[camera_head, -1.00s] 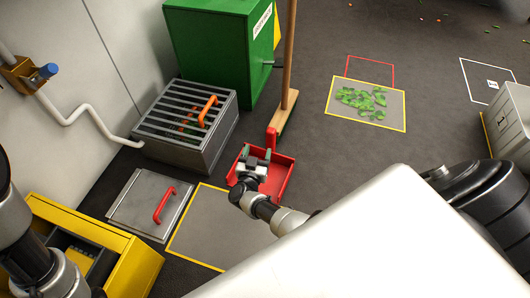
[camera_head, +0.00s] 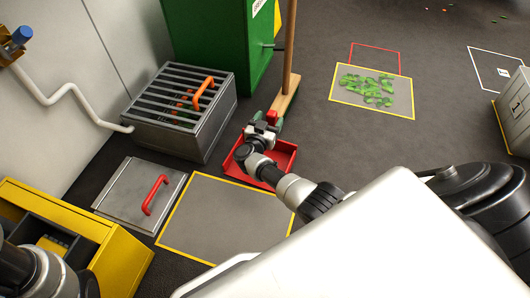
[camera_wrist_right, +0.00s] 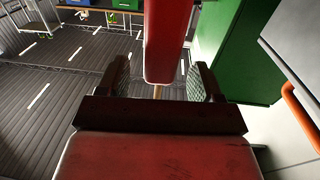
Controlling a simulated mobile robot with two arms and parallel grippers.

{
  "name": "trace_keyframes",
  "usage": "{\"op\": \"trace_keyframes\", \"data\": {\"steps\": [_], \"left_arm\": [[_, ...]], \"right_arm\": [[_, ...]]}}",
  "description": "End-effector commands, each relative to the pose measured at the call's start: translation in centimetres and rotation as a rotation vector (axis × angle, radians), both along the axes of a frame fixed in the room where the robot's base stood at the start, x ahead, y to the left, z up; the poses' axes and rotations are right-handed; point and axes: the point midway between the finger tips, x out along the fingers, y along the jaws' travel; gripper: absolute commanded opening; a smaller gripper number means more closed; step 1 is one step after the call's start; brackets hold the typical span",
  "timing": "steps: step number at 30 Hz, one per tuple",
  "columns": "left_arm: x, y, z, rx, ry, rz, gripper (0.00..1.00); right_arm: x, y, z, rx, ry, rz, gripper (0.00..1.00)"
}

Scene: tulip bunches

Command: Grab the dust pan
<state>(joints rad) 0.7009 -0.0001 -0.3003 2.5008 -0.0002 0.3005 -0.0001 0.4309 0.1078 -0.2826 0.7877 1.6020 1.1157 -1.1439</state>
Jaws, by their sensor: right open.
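The red dust pan (camera_head: 284,153) lies on the dark floor in the head view, right of the grated metal box. Its upright red handle (camera_head: 271,117) stands at the pan's far side. My right gripper (camera_head: 265,124) is above the pan, close by the handle. In the right wrist view, the handle (camera_wrist_right: 166,45) appears between the two spread fingers of the right gripper (camera_wrist_right: 162,80). The gripper is open and not closed on it. My left arm shows at the lower left, but its gripper is out of view.
A broom (camera_head: 287,100) stands just behind the pan, by the green cabinet (camera_head: 215,45). The grated box (camera_head: 185,130) is close on the left. A yellow-edged mat (camera_head: 215,220) lies in front. Green leaves (camera_head: 368,88) lie on another mat; floor between is clear.

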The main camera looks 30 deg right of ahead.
Motion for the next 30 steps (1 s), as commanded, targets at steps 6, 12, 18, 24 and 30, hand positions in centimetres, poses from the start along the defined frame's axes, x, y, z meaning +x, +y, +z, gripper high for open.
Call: {"op": "trace_keyframes", "data": {"steps": [6,12,18,24,30], "left_arm": [[0.0,0.0,-2.1,0.001,0.0,0.0,0.43],[0.0,0.0,-2.0,0.001,0.0,0.0,0.43],[0.0,0.0,-2.0,0.001,0.0,0.0,0.43],[0.0,0.0,-2.0,0.001,0.001,0.001,0.43],[0.0,0.0,-2.0,0.001,0.001,0.001,0.43]], "right_arm": [[1.4,-1.9,-0.2,-0.001,-0.002,0.001,0.66],[1.6,-2.1,0.0,0.001,-0.001,0.001,0.66],[1.5,-2.1,0.0,0.0,0.0,0.001,0.46],[1.5,-2.1,0.0,0.0,0.0,0.001,0.15],[1.5,-2.1,0.0,0.0,-0.001,0.001,0.0]]}}
